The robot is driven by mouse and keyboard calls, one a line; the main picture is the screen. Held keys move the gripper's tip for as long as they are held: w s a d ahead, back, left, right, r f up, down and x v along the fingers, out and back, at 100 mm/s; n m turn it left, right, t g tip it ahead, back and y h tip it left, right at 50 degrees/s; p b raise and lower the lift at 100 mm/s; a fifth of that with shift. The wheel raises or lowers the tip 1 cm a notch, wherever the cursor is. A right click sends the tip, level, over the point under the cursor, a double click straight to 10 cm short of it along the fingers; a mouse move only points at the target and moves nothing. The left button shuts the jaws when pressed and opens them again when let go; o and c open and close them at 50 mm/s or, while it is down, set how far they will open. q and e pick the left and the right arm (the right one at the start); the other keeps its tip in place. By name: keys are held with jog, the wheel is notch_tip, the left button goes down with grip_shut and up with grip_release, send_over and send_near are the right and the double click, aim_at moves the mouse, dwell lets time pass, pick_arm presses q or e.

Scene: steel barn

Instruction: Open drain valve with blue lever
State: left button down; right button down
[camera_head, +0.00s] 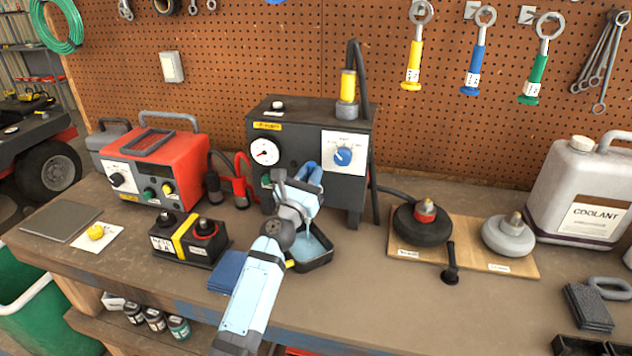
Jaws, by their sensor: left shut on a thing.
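The dark machine (263,128) stands on the bench against the pegboard, with a round gauge and a blue selector knob on its front. The blue lever (309,168) of the drain valve is on its lower front, partly hidden by my left gripper. My left gripper (301,184) is shut on the lever; the exact finger contact is hard to see. Below it a black tray (324,262) sits on the bench. A pale blue stream and pool (313,245) show at the tray, partly behind my arm. My right gripper is out of view.
A red charger (160,165) and a black battery (183,240) stand to the left. A folded blue cloth (228,272) lies by my arm. To the right are a wooden board (460,258) with two round pieces and a coolant jug (580,190).

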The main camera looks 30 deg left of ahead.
pick_arm(q)
jog(key=shift+a+n, duration=0.2)
jog(key=shift+n, duration=0.3)
jog(key=shift+r+y, duration=0.1)
jog(key=shift+y, duration=0.3)
jog(key=c, duration=1.1)
grip_release()
